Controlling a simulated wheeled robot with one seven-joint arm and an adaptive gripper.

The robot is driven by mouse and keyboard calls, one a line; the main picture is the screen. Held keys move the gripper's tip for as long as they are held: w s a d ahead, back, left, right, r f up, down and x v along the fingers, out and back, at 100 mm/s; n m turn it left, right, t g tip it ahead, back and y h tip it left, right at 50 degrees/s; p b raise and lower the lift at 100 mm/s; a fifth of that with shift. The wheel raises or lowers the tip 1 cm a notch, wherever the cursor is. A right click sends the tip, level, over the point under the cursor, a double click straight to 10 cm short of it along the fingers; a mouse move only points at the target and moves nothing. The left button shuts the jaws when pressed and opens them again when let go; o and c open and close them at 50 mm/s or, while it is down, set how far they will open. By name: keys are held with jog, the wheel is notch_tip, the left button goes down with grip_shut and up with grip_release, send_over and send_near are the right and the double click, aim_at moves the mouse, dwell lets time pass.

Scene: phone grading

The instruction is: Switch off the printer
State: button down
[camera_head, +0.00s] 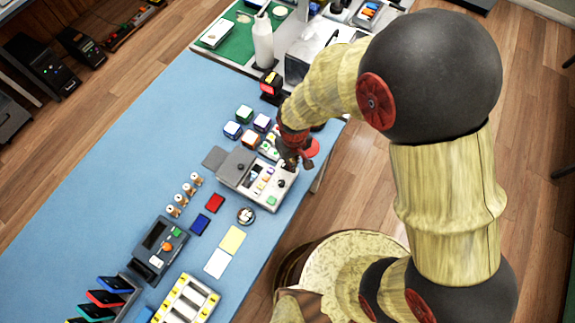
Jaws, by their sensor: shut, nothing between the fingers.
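A grey and white box-shaped device (232,173) stands near the right edge of the blue table; it looks like the printer, though I see no readable label. My gripper (289,165) is shut and empty, pointing down at the upper right end of this device's panel. I cannot tell whether it touches the panel. The gripper and wrist hide part of the device's far right corner and the table behind it.
Coloured cubes (233,130) stand just behind the device. A round tin (246,215), red and blue cards (215,203) and small bottles (173,211) lie in front. Another dark device (160,243) has orange and green buttons.

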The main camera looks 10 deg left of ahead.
jog(key=shift+f+b, duration=0.8)
jog(key=shift+f, duration=0.35)
dwell(0.6)
notch_tip(320, 180, up, 7)
jog(key=p, duration=0.5)
dwell(0.5)
dwell(0.4)
jog(key=s+d+r+m+t+b, duration=0.2)
jog(key=s+d+r+m+b, duration=0.1)
jog(key=d+r, duration=0.8)
jog(key=s+d+r+m+t+b, duration=0.3)
jog(key=d+r, duration=0.8)
jog(key=r, duration=0.4)
jog(key=shift+s+d+r+m+t, duration=0.2)
jog(key=shift+s+d+m+t, duration=0.15)
jog(key=shift+s+m, duration=0.4)
